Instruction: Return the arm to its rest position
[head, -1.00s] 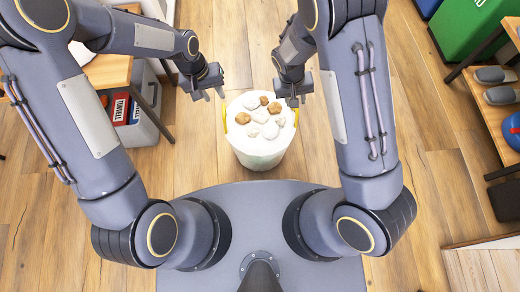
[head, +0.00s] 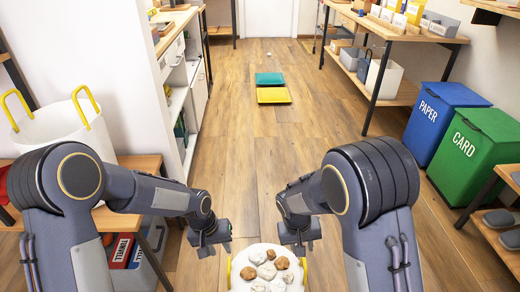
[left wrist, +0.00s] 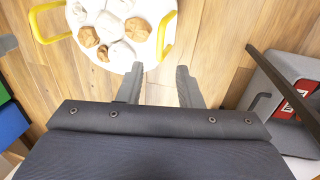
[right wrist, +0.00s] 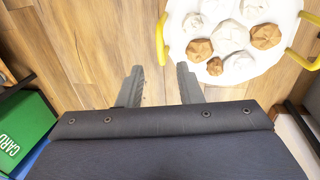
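My left gripper (head: 212,250) hangs just left of a white bin (head: 240,258), which has yellow handles and holds crumpled white and brown paper balls (head: 266,271). My right gripper (head: 300,247) hangs by the bin's right side. In the left wrist view, the left fingers (left wrist: 158,82) are apart with bare floor between them, and the bin (left wrist: 122,64) is up and to the left. In the right wrist view, the right fingers (right wrist: 160,82) are apart and empty, and the bin (right wrist: 238,77) is up and to the right. The bin's lower part is cut off in the head view.
A white basket with yellow handles (head: 62,128) stands on a wooden table at left. Blue PAPER (head: 437,115) and green CARD (head: 478,150) bins stand at right. A teal mat (head: 269,79) and a yellow mat (head: 273,95) lie ahead. The floor between is clear.

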